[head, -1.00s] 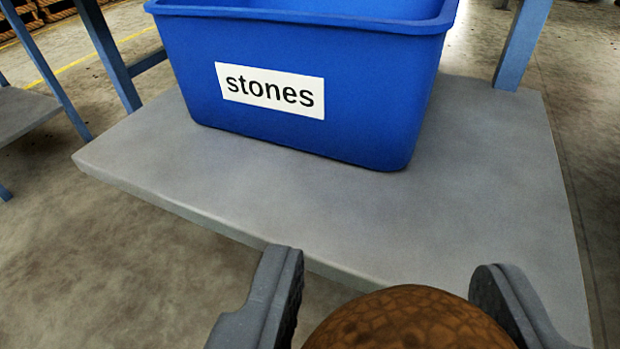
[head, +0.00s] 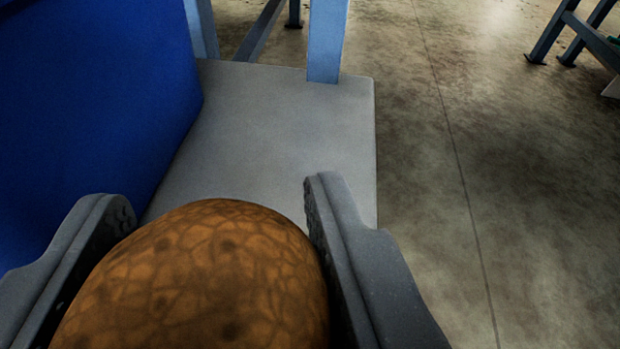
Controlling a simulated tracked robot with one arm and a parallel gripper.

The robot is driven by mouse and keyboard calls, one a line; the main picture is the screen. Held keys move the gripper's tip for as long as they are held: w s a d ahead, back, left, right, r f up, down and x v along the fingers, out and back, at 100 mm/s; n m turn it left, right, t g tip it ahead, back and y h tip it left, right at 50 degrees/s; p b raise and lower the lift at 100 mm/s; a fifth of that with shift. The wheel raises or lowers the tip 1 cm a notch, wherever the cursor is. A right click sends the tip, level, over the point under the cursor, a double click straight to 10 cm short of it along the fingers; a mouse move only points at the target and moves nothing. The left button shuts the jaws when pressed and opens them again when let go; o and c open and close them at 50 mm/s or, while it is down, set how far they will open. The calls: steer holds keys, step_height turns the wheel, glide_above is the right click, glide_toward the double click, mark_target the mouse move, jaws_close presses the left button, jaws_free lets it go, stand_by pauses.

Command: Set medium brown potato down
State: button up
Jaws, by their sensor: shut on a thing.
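The medium brown potato (head: 200,285) is large at the bottom of the head view, with a netted brown skin. My gripper (head: 215,205) is shut on it, one grey finger on each side. The potato is in front of the grey shelf (head: 270,130), beside the blue bin. Its underside is hidden, so I cannot tell whether it touches the shelf.
The blue bin (head: 90,120) stands close on the left, partly behind the left finger. A blue post (head: 327,40) rises at the shelf's back right corner. The shelf's right edge drops to open concrete floor (head: 500,180). Other blue legs (head: 555,35) stand at the far right.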

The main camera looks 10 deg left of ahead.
mark_target(249, 295)
steer(key=shift+w+f, duration=0.15)
steer(key=shift+w, duration=0.35)
step_height(249, 295, down, 4)
steer(key=shift+d+r+b, duration=0.1)
steer(key=shift+r+b, duration=0.15)
steer(key=shift+b, duration=0.55)
steer(key=o, duration=1)
steer(key=shift+r, duration=0.1)
